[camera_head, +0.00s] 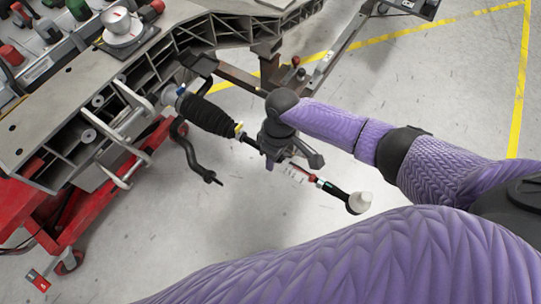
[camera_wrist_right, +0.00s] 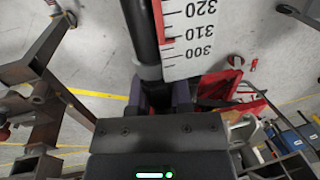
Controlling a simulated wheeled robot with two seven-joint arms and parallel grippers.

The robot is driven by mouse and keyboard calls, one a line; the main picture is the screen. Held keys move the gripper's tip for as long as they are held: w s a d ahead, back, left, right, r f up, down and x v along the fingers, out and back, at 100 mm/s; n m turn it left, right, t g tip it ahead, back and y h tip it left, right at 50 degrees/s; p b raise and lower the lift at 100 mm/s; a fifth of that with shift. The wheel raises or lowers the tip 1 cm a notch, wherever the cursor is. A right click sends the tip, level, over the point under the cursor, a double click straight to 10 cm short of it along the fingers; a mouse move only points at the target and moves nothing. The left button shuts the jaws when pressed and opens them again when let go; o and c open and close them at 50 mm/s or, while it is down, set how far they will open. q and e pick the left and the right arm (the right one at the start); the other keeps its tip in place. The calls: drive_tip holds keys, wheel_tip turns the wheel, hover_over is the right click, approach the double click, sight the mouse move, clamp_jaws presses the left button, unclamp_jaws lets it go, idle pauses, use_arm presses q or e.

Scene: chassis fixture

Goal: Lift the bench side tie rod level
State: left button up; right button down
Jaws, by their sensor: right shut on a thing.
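The tie rod (camera_head: 328,186) runs from a black ribbed bellows (camera_head: 208,115) on the chassis side down and right to a pale-capped joint end (camera_head: 359,202). My right gripper (camera_head: 280,157) is shut on the rod between the bellows and that end, and covers part of it. In the right wrist view the dark rod (camera_wrist_right: 140,32) runs up from between the fingers (camera_wrist_right: 160,96). A white measuring scale (camera_wrist_right: 187,40) lies alongside it. I cannot tell whether the rod is level. My left gripper is not in view.
The chassis (camera_head: 180,45) fills the upper left, with a black curved bar (camera_head: 188,150) hanging beside the bellows. A red stand (camera_head: 95,215) is below it. Tools sit at the top left. Grey floor (camera_head: 200,245) with yellow lines (camera_head: 400,40) lies open below the rod.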

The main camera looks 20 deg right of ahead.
drive_tip(key=shift+w+r, duration=0.1)
drive_tip(key=shift+r, duration=0.6)
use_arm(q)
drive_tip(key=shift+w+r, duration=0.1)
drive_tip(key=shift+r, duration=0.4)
use_arm(e)
drive_tip(key=c, duration=0.6)
unclamp_jaws()
drive_tip(key=shift+f, duration=0.1)
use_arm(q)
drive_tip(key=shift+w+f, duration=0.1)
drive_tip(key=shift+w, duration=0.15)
use_arm(e)
drive_tip(key=shift+o, duration=0.3)
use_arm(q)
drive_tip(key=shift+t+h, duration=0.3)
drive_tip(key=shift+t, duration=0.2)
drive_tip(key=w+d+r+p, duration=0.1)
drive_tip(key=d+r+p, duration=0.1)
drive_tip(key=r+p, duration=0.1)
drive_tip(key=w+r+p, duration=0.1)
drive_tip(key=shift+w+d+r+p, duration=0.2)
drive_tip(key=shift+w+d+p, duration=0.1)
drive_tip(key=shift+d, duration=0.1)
use_arm(e)
wheel_tip(320, 180, up, 10)
drive_tip(key=w+d, duration=0.1)
drive_tip(key=shift+w+f, duration=0.15)
drive_tip(key=shift+w, duration=0.1)
